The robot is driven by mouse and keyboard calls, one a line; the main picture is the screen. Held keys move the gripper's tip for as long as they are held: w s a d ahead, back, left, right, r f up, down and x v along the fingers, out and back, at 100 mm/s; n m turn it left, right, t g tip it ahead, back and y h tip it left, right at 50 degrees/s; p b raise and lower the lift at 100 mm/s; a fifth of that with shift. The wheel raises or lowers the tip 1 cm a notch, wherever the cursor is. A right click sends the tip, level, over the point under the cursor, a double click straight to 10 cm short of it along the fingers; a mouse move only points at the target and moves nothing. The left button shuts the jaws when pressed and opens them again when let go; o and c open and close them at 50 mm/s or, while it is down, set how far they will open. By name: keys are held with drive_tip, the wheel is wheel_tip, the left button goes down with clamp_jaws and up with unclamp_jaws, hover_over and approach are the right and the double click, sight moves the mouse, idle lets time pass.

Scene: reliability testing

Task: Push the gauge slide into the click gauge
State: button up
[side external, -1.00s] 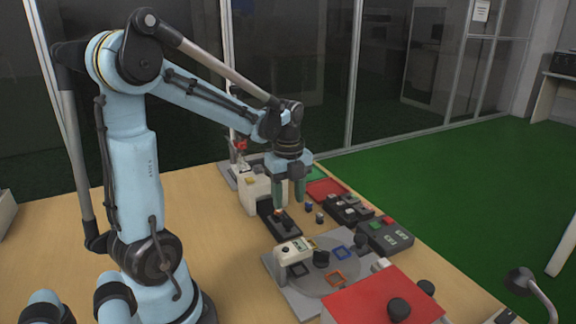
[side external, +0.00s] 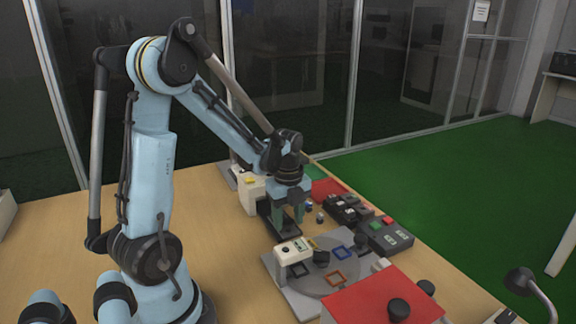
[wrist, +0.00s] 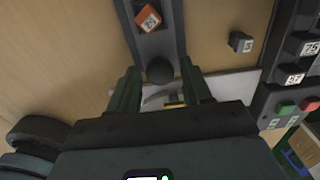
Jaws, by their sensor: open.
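A pale block with a yellow top piece, seemingly the click gauge (side external: 251,193), stands behind my gripper. A dark narrow rail (side external: 264,212) runs out from it toward the front. In the wrist view the rail (wrist: 163,42) carries a black round knob (wrist: 159,70), seemingly the gauge slide's, and an orange block with a white number label (wrist: 148,18). My gripper (side external: 288,222) is open and low over the rail. In the wrist view its fingers (wrist: 160,72) stand on either side of the knob, with gaps visible. The orange block is hidden in the side view.
A small dark numbered block (wrist: 240,42) lies right of the rail. Black button boxes (side external: 388,236) stand to the right. A grey plate (side external: 300,296) with a white device and colored frames lies in front, beside a red-topped box (side external: 362,303). Bare wood lies left of the rail.

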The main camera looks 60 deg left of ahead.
sight(288, 221)
drive_tip(key=shift+r, duration=2.25)
wheel_tip(288, 221, up, 3)
drive_tip(key=n, duration=0.5)
drive_tip(key=shift+n, duration=0.4)
drive_tip(key=shift+f, duration=3.8)
drive_tip(key=shift+r, duration=0.1)
drive_tip(key=shift+r, duration=2.2)
